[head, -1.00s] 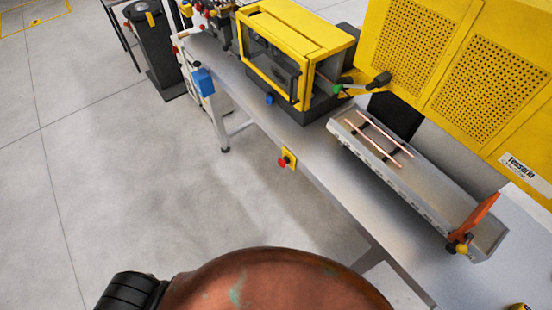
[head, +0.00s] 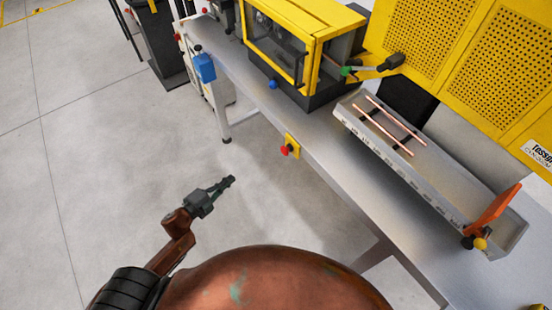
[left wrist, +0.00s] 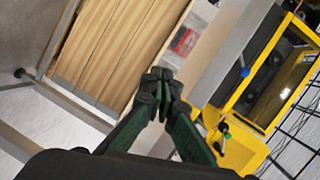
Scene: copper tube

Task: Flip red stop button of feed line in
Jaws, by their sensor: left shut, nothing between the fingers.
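The red stop button (head: 285,151) sits on a yellow plate (head: 293,144) on the front edge of the feed line's grey table (head: 330,165). My left gripper (head: 230,181) is shut and empty, over the floor in the head view. It is left of the button and lower in the picture, clearly apart from it. In the left wrist view its green and black fingers (left wrist: 158,84) meet at their tips. I cannot make out the button for sure in that view. My right gripper is not in view.
A yellow-framed machine (head: 303,40) stands on the table. A grey tray (head: 440,185) holding copper tubes (head: 384,128) lies to its right, with an orange flap (head: 492,216) at the near end. A blue box (head: 204,68) is at the table's far end. The floor left of the table is clear.

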